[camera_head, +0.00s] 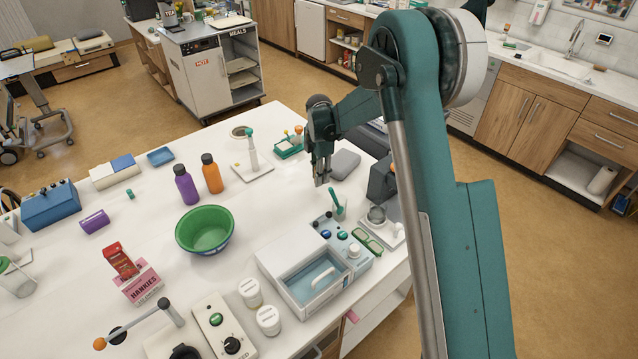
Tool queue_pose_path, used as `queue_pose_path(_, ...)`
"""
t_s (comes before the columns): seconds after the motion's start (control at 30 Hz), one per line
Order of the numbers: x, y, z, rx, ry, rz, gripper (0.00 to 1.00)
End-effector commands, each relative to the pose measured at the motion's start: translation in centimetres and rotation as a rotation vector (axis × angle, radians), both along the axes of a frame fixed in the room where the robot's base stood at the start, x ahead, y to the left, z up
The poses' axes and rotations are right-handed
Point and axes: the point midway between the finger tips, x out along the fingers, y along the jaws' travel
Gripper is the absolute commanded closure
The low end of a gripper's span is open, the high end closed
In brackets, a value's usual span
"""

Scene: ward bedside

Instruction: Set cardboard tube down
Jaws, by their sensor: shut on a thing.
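My gripper (321,182) points down over the right part of the white table, behind the blue-and-white device with the basin. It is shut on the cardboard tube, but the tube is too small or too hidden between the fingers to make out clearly. A small green cup-like item with a thin stick (338,209) stands just below and right of the fingertips. I cannot tell whether the fingers touch it.
The white table (130,240) holds a green bowl (204,229), purple (186,187) and orange (212,176) bottles, and a basin device (312,278). A grey block (345,163) lies behind my gripper. Bare tabletop shows between the bowl and my gripper.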

Motion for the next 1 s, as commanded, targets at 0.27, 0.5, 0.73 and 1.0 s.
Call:
queue_pose_path(0.27, 0.0, 0.0, -2.1, 0.0, 0.0, 0.0, 0.86)
queue_pose_path(0.5, 0.0, 0.0, -3.8, 0.0, 0.0, 0.0, 0.86)
queue_pose_path(0.73, 0.0, 0.0, -3.8, 0.0, 0.0, 0.0, 0.86)
queue_pose_path(1.0, 0.0, 0.0, -4.1, 0.0, 0.0, 0.0, 0.69)
